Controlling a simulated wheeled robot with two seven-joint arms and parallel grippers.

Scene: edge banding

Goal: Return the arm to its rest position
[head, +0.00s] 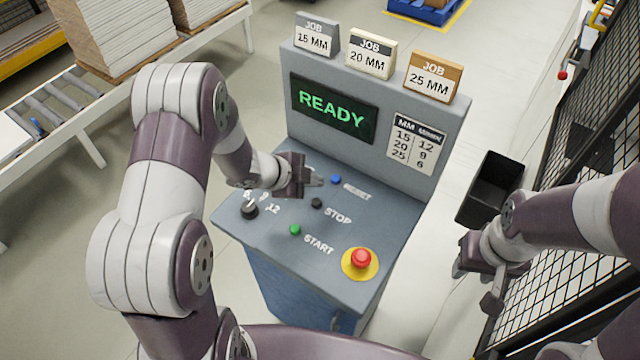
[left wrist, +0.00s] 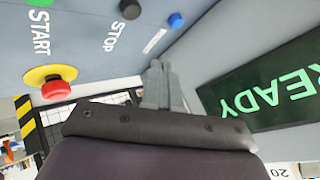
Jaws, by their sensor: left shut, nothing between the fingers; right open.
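My left gripper (head: 314,180) is shut and empty, above the sloped panel of the grey control console (head: 270,222), close to the blue reset button (head: 336,180). In the left wrist view its closed fingers (left wrist: 160,85) stand in front of the console, with the blue button (left wrist: 176,20) beyond them. My right gripper (head: 474,284) is open and empty, to the right of the console and clear of it. The console screen (head: 333,109) reads READY in green.
The panel carries a black selector knob (head: 250,211), a black stop button (head: 317,203), a green start button (head: 295,230) and a red emergency button (head: 361,258). Job cards stand on top. A black bin (head: 490,187) and mesh fence (head: 590,130) are at right; a conveyor (head: 60,115) is at left.

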